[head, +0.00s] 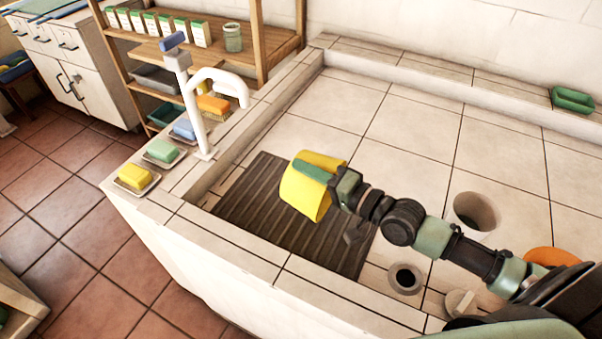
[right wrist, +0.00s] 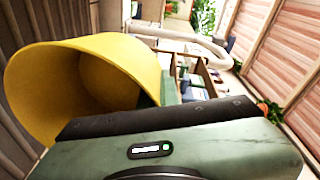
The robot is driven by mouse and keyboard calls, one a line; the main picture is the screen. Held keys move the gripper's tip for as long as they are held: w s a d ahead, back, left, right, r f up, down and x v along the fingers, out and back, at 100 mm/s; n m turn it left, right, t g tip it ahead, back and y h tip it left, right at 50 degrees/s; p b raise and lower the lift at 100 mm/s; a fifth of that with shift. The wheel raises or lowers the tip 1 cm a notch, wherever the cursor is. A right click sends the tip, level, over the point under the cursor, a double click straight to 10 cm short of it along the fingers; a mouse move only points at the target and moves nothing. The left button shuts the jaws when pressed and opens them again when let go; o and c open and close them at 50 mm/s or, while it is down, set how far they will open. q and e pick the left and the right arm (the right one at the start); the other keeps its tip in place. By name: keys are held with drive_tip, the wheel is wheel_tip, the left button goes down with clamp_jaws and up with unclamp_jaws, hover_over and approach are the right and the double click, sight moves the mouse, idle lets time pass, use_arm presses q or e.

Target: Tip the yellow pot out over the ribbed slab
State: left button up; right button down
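The yellow pot (head: 302,197) is tilted well over onto its side above the dark ribbed slab (head: 262,218), in the head view. My right gripper (head: 315,172) is shut on the pot, with a green finger along its outside. In the right wrist view the yellow pot (right wrist: 130,75) shows its round open mouth and bare inner wall. No contents show in the part I can see. I see nothing loose on the visible slab; part of it is hidden behind the pot and my arm. My left gripper is not in view.
A white tap (head: 196,110) stands at the basin's left edge, near soap dishes (head: 137,178). A grey pot (head: 473,213), a small white pot (head: 405,278) and an orange item (head: 552,257) are near my right arm. The tiles behind the slab are clear.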

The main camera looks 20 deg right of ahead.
drive_tip(key=shift+s+d+t+y+b, duration=0.55)
drive_tip(key=shift+s+t+b, duration=0.1)
drive_tip(key=shift+b, duration=1.15)
drive_tip(key=shift+s+d+r+b, duration=0.15)
drive_tip(key=shift+s+b, duration=0.05)
drive_tip(key=shift+b, duration=0.2)
drive_tip(key=shift+r+p, duration=0.2)
drive_tip(key=shift+p, duration=0.15)
wheel_tip(320, 180, up, 3)
drive_tip(key=g+h+p, duration=0.1)
drive_tip(key=g+p, duration=0.1)
drive_tip(key=p, duration=1)
drive_tip(key=g+h+p, duration=0.2)
drive_tip(key=g+p, duration=0.1)
drive_tip(key=p, duration=0.9)
drive_tip(key=shift+r+h, duration=0.15)
drive_tip(key=shift+h, duration=0.1)
drive_tip(key=shift+f+g+p, duration=0.2)
drive_tip(key=shift+g+p, duration=0.05)
drive_tip(key=shift+p, duration=0.4)
